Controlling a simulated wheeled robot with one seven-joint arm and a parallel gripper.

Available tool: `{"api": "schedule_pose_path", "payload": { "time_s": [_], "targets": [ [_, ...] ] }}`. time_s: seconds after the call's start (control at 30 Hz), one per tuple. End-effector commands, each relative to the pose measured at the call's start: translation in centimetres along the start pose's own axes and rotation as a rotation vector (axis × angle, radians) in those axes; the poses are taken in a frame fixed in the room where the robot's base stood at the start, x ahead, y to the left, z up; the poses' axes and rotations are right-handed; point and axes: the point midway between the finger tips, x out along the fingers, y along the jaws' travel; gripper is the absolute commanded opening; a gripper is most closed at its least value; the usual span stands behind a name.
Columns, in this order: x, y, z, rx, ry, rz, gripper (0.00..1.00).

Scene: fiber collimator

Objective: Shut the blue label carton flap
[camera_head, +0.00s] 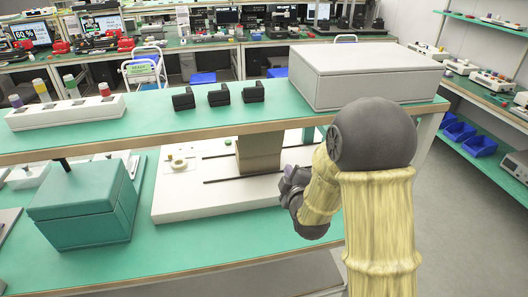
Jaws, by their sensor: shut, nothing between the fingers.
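A brown carton (258,156) stands on the white board (190,203) on the lower bench level. The upper shelf hides its top, so its flap cannot be made out. No blue label shows on the side I see. My gripper (286,184) is shut and empty, just right of the carton's lower right side and in front of it. It is small and dark in this view, and I cannot tell whether it touches the carton. My arm comes in from the right.
The green upper shelf (150,128) crosses above the carton. It bears a large grey box (365,75), black blocks (220,95) and a white strip with coloured pegs (70,112). Dark rods (225,180) and a cream roll (178,163) lie around the carton. A teal box (85,215) stands left.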

Motion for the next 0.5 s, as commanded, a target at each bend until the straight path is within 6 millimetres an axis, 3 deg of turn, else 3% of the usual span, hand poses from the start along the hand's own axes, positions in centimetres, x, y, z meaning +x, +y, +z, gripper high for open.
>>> {"api": "schedule_pose_path", "payload": {
  "time_s": [0.03, 0.2, 0.5],
  "targets": [
    [0.8, -1.7, -0.2, -0.066, 0.037, 0.052, 0.0],
    [1.8, -3.1, -2.0, -0.278, 0.124, 0.26, 0.0],
    [1.5, -3.2, -3.2, -0.403, 0.153, 0.402, 0.0]
  ]
}}
